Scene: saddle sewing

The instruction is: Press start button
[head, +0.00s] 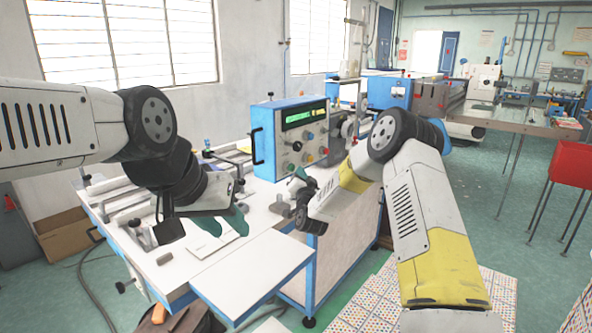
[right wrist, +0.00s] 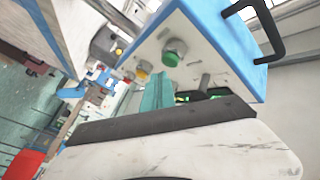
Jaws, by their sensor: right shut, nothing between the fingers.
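The control box (head: 263,140) has blue sides and a grey front panel with a lit display and several buttons and knobs. My right gripper (head: 297,174) is shut and empty, in front of the lower panel. Its teal fingers (right wrist: 156,92) point toward the panel, near the green button; contact cannot be seen. My left gripper (head: 225,222) has its teal fingers apart, over the white table (head: 258,271), left of the box.
A black handle (head: 256,150) juts from the box's left side. Yellow and red buttons show beside the green one. A pale flat piece (head: 215,243) lies on the table beneath my left gripper. A red stand (head: 571,163) is far right.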

